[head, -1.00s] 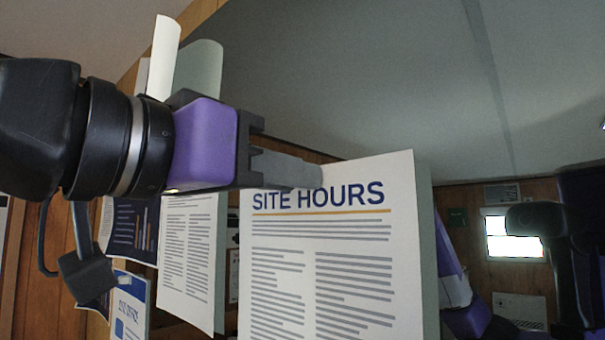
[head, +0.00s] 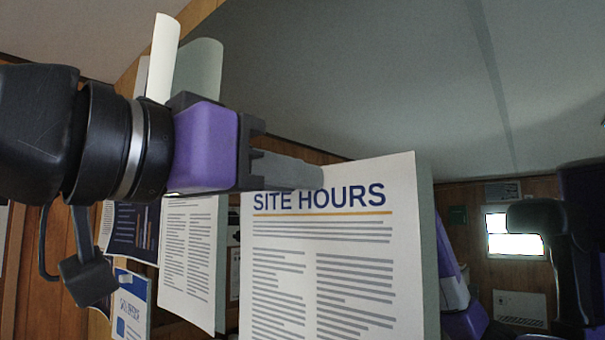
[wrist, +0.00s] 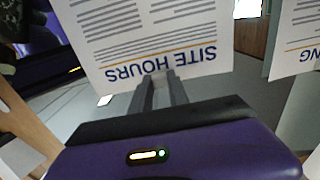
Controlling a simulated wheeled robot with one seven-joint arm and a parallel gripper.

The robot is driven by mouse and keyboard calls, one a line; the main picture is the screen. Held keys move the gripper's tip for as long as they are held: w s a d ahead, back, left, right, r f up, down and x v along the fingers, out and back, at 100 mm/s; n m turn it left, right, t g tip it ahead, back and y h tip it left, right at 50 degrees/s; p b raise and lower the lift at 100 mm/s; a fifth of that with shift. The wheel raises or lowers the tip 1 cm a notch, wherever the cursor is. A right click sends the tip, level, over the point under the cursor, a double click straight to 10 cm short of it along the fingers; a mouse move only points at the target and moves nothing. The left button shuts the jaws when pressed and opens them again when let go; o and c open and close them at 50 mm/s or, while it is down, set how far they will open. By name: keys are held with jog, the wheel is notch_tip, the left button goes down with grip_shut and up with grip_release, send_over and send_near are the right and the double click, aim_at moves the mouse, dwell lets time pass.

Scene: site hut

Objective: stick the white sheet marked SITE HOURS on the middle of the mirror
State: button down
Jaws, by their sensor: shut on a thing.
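The white SITE HOURS sheet (head: 320,260) hangs upright from my gripper (head: 303,176), which is shut on its top edge by the heading. In the wrist view the sheet (wrist: 150,35) appears upside down beyond the fingertips (wrist: 160,88). The large mirror (head: 370,80) fills the upper middle and right of the head view and reflects ceiling, wall and parts of my body. A grey-green strip, seemingly the sheet's reflection, shows just behind its right edge. The sheet is close to the mirror; I cannot tell whether they touch. The sheet's lower end is out of view.
Left of the held sheet are another white text sheet (head: 187,260), a dark blue poster (head: 133,230) and a smaller blue-and-white notice (head: 130,305). A curled white paper (head: 162,60) stands out behind my arm. The mirror surface above the sheet looks bare.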

jog(key=shift+x, duration=1.05)
dwell(2.1)
jog(key=shift+s, duration=0.1)
dwell(0.3)
jog(key=c, duration=1.2)
grip_release()
jog(key=shift+a, duration=0.1)
